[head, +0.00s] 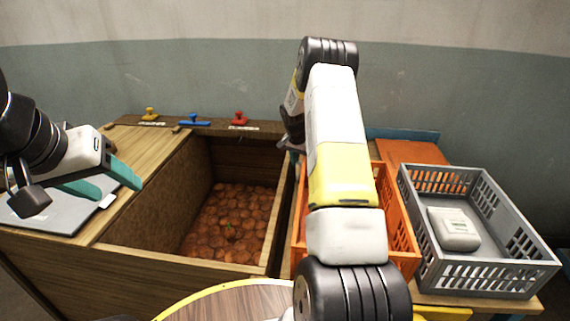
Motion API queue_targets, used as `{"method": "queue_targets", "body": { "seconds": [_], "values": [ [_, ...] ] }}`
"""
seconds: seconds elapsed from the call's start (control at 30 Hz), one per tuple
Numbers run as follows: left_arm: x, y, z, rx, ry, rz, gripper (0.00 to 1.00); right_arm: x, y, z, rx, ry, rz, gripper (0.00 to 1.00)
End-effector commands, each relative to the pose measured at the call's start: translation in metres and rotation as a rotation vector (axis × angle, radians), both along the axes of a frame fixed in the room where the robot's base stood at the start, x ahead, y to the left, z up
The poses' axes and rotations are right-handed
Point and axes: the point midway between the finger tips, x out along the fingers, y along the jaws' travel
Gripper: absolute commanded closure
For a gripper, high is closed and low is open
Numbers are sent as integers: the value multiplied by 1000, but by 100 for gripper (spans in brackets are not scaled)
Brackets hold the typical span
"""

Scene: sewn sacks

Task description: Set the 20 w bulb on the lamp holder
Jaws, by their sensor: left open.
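I see no 20 w bulb and no lamp holder in the head view. My left gripper (108,183) is at the far left, its teal fingers apart and empty, above the grey flat plate and the left side of the wooden bin. My right arm rises from the bottom middle and bends away over the orange crate. Its gripper is hidden behind its own links.
A wooden bin (120,258) holds many reddish-brown round things. Yellow (150,114), blue (194,120) and red (239,119) stamp-like objects stand on its back ledge. At right are an orange crate (401,235) and a grey crate (480,275) holding a white device (453,229).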

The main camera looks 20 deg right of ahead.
Motion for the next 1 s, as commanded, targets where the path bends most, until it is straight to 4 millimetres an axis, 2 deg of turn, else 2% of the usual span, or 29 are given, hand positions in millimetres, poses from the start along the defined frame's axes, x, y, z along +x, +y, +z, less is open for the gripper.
{"method": "queue_targets", "body": {
  "seconds": [0.2,0.27,0.4,0.43,0.67,0.77,0.87,1.0],
  "values": [
    [0,0,0,0,0,0,45,1,0,-2,0,-1,0,60],
    [0,0,0,0,0,0,45,1,0,-2,0,-1,0,70],
    [0,0,0,0,0,0,45,1,0,-2,0,-1,0,98],
    [0,0,0,0,0,0,45,1,0,-2,0,-1,0,100],
    [0,0,0,0,0,0,45,1,0,-1,0,-1,0,100],
    [0,0,0,0,0,0,45,2,-1,6,-1,-3,1,100],
    [0,0,0,0,0,0,45,2,-1,22,-2,-4,0,100],
    [0,0,0,0,0,0,45,2,-1,52,-2,-6,0,100]
  ]
}}
